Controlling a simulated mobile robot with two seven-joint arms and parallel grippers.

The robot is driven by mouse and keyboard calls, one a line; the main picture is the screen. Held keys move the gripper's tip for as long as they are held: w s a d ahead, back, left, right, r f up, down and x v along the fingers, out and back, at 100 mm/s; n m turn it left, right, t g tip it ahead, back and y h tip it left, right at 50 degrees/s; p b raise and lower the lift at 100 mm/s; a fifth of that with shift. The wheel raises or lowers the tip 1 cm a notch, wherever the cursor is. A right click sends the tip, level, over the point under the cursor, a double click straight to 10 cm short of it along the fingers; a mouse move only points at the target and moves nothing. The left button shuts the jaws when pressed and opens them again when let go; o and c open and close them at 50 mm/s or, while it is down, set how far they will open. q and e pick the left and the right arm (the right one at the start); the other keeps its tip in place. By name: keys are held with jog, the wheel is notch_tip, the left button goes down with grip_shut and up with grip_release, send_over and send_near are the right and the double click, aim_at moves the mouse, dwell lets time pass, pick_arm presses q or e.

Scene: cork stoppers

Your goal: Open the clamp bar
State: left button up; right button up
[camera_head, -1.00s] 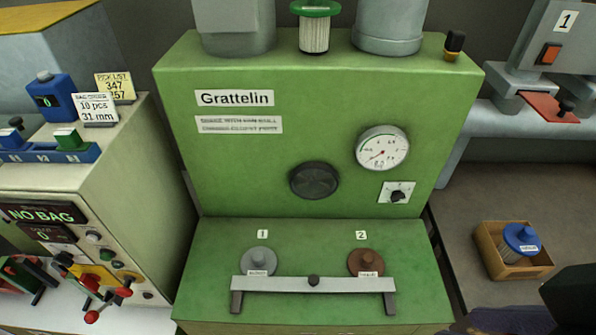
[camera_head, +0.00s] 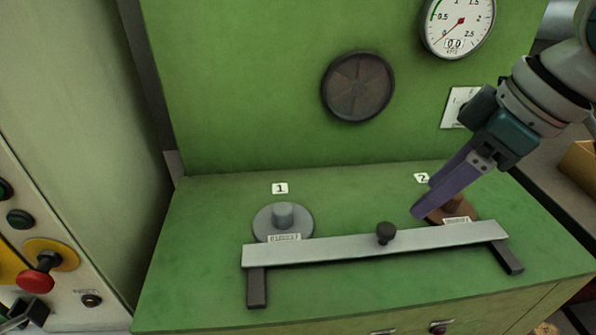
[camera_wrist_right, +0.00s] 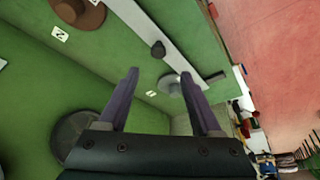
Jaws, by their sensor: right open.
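The clamp bar (camera_head: 330,246) is a pale grey bar on two dark legs, lying across the front of the green machine's ledge. A dark knob (camera_head: 386,232) stands at its middle. Behind the bar are a grey stopper disc (camera_head: 270,222) at label 1 and a brown one (camera_head: 458,212) at label 2, partly hidden by my gripper. My right gripper (camera_head: 420,210) is open, its purple fingers slanting down behind the bar, right of the knob. In the wrist view the bar (camera_wrist_right: 180,38) and knob (camera_wrist_right: 158,50) lie beyond the open, empty fingertips (camera_wrist_right: 160,75). My left gripper is not in view.
The machine's green back panel rises behind the ledge, with a round dark vent (camera_head: 358,87) and a pressure gauge (camera_head: 458,22). A beige cabinet (camera_head: 65,110) with a red knob (camera_head: 34,281) stands at left. The ledge left of the bar is clear.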

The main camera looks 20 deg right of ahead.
aim_at(388, 228)
jog(key=b+x, duration=0.1)
jog(key=x, duration=0.9)
jog(key=shift+w+d+f+b, duration=0.1)
jog(key=shift+d+b, duration=0.05)
jog(key=shift+b, duration=0.25)
grip_shut()
dwell(0.9)
